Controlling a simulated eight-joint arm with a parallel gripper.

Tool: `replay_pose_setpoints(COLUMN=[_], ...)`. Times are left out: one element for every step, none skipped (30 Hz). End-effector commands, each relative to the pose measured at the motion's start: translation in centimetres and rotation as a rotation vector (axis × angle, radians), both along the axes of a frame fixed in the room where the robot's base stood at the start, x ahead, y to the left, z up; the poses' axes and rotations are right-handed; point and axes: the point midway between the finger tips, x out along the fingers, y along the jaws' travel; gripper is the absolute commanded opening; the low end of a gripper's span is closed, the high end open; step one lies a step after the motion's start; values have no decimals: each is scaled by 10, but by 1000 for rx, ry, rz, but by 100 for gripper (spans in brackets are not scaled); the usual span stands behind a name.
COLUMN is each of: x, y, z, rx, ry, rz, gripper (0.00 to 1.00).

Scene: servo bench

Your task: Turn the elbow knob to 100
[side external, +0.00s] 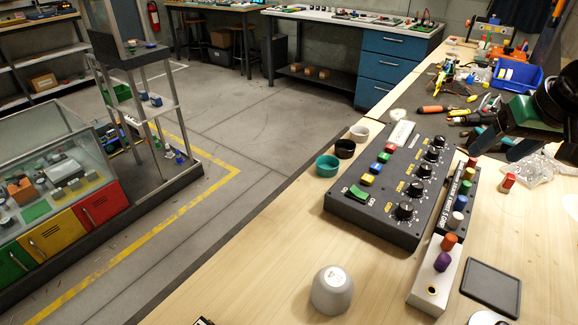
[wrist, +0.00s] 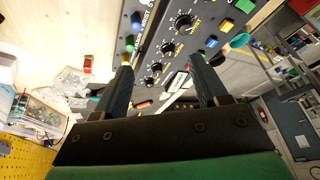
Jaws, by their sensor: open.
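A dark control box (side external: 385,215) lies on the wooden bench, with a row of several black dial knobs along its right side. The knob labels are too small to read surely, so I cannot tell which one is the elbow knob. In the wrist view, a middle knob (wrist: 168,48) shows between my fingers, beside a larger-looking knob (wrist: 183,22) that seems marked WRIST. My gripper (side external: 497,150) is at the right edge, above the bench and beyond the box's far right corner. In the wrist view my gripper (wrist: 161,60) is open, its fingers apart with nothing between them.
A narrow block with coloured pegs (side external: 457,202) stands right of the box. A white block (side external: 434,285), a dark square tray (side external: 491,287) and a grey cup (side external: 332,290) are nearer. Small cups (side external: 327,166) stand left of the box. Tools (side external: 462,110) lie behind.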

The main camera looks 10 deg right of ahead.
Motion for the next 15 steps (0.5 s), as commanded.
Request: replay_pose_setpoints(x=[16, 24, 35, 44, 52, 62, 70, 77, 87, 94, 100, 107, 112, 117, 121], y=[-1, -1, -2, -2, -2, -3, -3, -4, -4, -5, -5, -6, -6, -6, -7], z=[3, 3, 2, 2, 0, -3, -6, -9, -15, -19, -24, -30, -36, -41, -47], rx=[14, 23, 36, 43, 50, 60, 67, 72, 79, 84, 89, 94, 96, 99, 101], ry=[33, 54, 83, 105, 126, 155, 175, 197, 225, 246, 266, 291, 309, 325, 345], rz=[-34, -58, -90, -114, -138, -171, -194, -218, -251, -275, -300, -330, -353, -372, -397], gripper=[66, 66, 66, 66, 66, 66, 66, 66, 66, 66, 66, 66, 66, 66, 66])
